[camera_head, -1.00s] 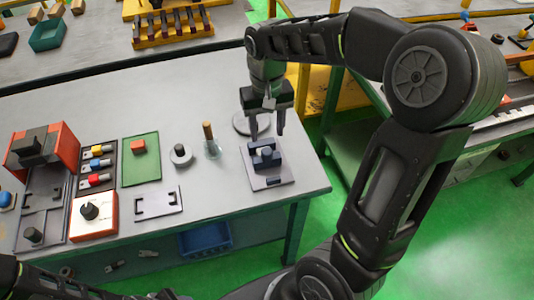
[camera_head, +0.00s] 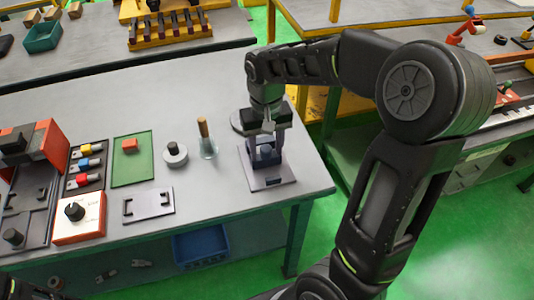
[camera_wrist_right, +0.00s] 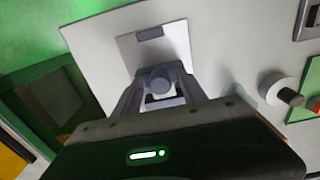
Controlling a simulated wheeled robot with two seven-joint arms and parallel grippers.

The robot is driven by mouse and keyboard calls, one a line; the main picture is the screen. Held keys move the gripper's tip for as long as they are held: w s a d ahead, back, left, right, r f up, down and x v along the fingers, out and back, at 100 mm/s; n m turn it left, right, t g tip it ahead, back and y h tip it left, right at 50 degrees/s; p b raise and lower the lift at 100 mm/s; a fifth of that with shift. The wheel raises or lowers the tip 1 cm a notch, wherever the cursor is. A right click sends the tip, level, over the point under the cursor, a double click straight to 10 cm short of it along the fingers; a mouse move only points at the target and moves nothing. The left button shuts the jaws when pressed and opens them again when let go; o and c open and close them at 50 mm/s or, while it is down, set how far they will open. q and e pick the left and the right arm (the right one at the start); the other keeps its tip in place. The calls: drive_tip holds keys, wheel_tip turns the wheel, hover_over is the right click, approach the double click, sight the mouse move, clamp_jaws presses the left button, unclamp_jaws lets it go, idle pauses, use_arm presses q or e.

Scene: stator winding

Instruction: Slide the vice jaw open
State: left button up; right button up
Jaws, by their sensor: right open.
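The vice is a small dark block on a light grey base plate (camera_head: 268,177) near the table's right end. In the right wrist view its plate (camera_wrist_right: 172,46) also shows, with a round grey knob (camera_wrist_right: 160,82) on the vice. My right gripper (camera_head: 266,158) is lowered over the vice, pointing down. In the right wrist view its two fingers (camera_wrist_right: 160,100) are spread, one on each side of the vice's upper part. I cannot tell if they touch it. The gripper hides part of the vice. My left gripper is not in view.
Left of the vice stand a glass flask with a wooden stick (camera_head: 204,140) and a grey round piece with a dark knob (camera_head: 174,154). A flat grey bracket plate (camera_head: 148,204) and a green mat (camera_head: 132,165) lie farther left.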

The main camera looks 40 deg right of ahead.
drive_tip(key=shift+s+a+f, duration=0.1)
drive_tip(key=shift+s+f, duration=0.1)
drive_tip(key=shift+f, duration=0.15)
drive_tip(key=shift+c, duration=0.3)
drive_tip(key=shift+s, duration=0.1)
drive_tip(key=c, duration=0.4)
drive_tip(key=shift+c, duration=0.2)
drive_tip(key=shift+s+a, duration=0.1)
drive_tip(key=shift+s, duration=0.1)
drive_tip(key=shift+s+a, duration=0.2)
drive_tip(key=shift+s, duration=0.3)
drive_tip(key=shift+s+a, duration=0.15)
drive_tip(key=shift+s, duration=0.3)
drive_tip(key=o, duration=0.5)
drive_tip(key=shift+w+d+r+p, duration=0.1)
drive_tip(key=shift+w+r+p, duration=0.05)
drive_tip(key=shift+r+p, duration=0.55)
wheel_tip(320, 180, up, 5)
drive_tip(key=p, duration=0.3)
drive_tip(key=shift+w, duration=0.1)
